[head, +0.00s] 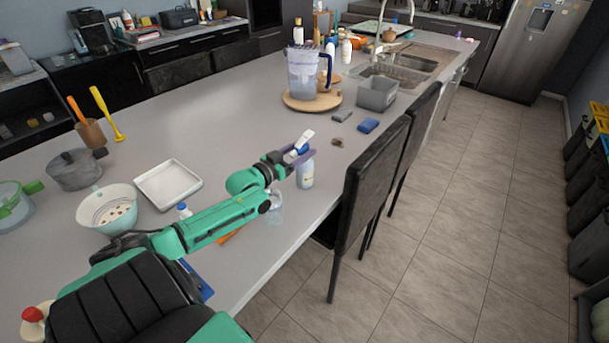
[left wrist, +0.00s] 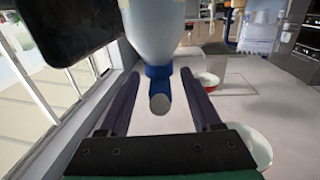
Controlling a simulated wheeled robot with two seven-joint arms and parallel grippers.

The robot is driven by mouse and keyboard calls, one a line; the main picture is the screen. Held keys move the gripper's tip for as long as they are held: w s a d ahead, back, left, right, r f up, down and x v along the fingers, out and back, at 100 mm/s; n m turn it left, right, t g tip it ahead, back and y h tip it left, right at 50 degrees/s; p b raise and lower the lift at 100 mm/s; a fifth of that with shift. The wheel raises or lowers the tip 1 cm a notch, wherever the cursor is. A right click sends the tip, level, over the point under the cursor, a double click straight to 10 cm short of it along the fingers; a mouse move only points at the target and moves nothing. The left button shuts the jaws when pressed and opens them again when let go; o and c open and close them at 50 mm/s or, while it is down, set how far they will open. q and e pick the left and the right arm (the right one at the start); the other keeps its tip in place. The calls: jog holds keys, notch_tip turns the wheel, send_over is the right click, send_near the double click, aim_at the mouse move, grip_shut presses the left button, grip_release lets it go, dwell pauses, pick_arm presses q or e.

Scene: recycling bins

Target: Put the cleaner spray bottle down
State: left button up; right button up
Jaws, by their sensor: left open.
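The cleaner spray bottle (head: 306,174) has a pale body, a blue neck and a white spray head. It appears to stand upright on the grey counter (head: 235,130), close to its right edge. My left gripper (head: 297,157) is at the bottle's neck, with its jaws open. In the left wrist view, the bottle (left wrist: 155,28) shows upside down, its blue collar between the two dark fingers of the left gripper (left wrist: 159,75). Gaps show on both sides of the collar. The right gripper is out of view.
A chair (head: 370,170) stands by the counter edge, right of the bottle. A dark object (head: 341,142) and a blue sponge (head: 368,125) lie beyond it. A white tray (head: 168,184) and a bowl (head: 107,207) are to the left. Counter between tray and pitcher (head: 302,75) is clear.

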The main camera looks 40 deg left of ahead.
pick_arm(q)
jog(key=shift+w+f, duration=0.15)
jog(key=shift+w, duration=0.75)
jog(key=shift+s+d, duration=0.1)
grip_shut()
dwell(0.5)
